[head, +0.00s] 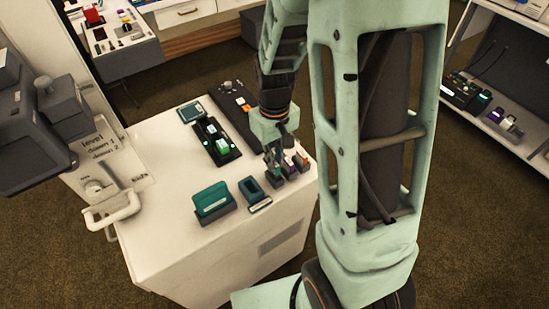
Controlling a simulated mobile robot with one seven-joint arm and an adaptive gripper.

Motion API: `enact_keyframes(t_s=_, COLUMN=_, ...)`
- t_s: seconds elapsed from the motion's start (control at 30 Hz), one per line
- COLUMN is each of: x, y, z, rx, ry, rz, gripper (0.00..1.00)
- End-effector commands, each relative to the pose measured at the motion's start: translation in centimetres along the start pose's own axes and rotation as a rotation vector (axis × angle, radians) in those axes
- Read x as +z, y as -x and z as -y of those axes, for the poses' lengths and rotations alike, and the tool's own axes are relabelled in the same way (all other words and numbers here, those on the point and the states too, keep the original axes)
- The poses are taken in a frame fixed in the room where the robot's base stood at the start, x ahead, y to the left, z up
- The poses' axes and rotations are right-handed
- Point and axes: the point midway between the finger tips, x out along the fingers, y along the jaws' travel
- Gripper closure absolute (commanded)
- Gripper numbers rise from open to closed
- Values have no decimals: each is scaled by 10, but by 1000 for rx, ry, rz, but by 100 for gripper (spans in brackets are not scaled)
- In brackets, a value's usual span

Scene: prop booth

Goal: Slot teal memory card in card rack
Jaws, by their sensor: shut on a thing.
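My gripper (277,150) points down over the right side of the white cabinet top, at a small dark card rack (290,172). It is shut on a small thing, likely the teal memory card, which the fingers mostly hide. The rack has a row of slots, with a purple and an orange-marked card showing beside my fingers. I cannot tell whether the held thing is inside a slot or just above it.
On the white cabinet (160,215) stand a large teal block in a grey holder (214,212), a teal-framed device (253,190), a black tray with green and white pieces (217,152) and a teal-rimmed box (190,112). A grey machine (40,130) stands left. The cabinet's front-left top is clear.

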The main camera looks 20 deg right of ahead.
Motion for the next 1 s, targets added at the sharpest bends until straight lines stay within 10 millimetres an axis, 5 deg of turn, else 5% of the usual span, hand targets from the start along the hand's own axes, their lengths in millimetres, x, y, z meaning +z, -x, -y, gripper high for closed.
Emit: enact_keyframes(t_s=1.0, x=0, y=-14, z=0, rx=0, ry=0, rz=0, gripper=100)
